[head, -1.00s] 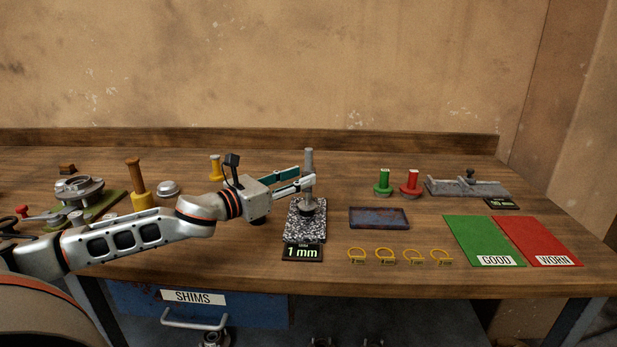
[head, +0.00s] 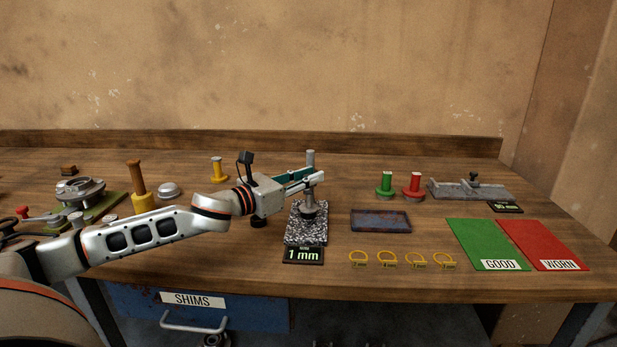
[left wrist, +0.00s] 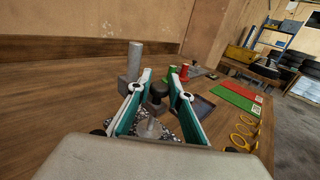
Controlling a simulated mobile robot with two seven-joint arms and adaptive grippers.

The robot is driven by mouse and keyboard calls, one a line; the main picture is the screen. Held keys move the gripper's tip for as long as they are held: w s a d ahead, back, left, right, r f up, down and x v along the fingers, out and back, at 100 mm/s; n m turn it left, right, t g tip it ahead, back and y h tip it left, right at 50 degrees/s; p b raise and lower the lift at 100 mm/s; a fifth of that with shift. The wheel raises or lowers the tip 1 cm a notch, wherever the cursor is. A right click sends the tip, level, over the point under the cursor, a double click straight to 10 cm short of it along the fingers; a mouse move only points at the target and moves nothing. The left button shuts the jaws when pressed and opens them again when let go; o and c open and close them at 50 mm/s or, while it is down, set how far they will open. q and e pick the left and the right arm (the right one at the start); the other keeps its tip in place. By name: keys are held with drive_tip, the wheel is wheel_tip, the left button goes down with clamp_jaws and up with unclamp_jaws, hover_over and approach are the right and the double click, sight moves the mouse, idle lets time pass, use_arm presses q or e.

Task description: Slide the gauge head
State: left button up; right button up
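The gauge stand has a speckled granite base (head: 305,232), an upright grey post (head: 310,158) and a display (head: 303,256) reading 1 mm. In the left wrist view the post (left wrist: 134,62) stands outside the left finger. The gauge head's dark knob (left wrist: 158,91) shows between the two fingers, above a silver round part (left wrist: 150,128). My left gripper (head: 312,178) reaches in from the left at the height of the gauge's upper part. Its fingers are apart, and I cannot tell whether either one touches the head. My right gripper is not in view.
A blue-grey tray (head: 380,220), several yellow shim rings (head: 387,258), and green (head: 482,240) and red (head: 540,240) mats lie to the right. Green (head: 385,185) and red (head: 413,186) pegs stand behind. A long grey gauge (head: 468,188) is at the far right.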

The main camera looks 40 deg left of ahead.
use_arm(q)
clamp_jaws()
wheel_tip(320, 180, up, 4)
drive_tip(key=p, duration=0.2)
drive_tip(key=shift+r+p, duration=0.15)
drive_tip(key=shift+p, duration=0.15)
drive_tip(key=shift+r, duration=0.2)
drive_tip(key=shift+f, duration=0.45)
drive_tip(key=o, duration=0.7)
unclamp_jaws()
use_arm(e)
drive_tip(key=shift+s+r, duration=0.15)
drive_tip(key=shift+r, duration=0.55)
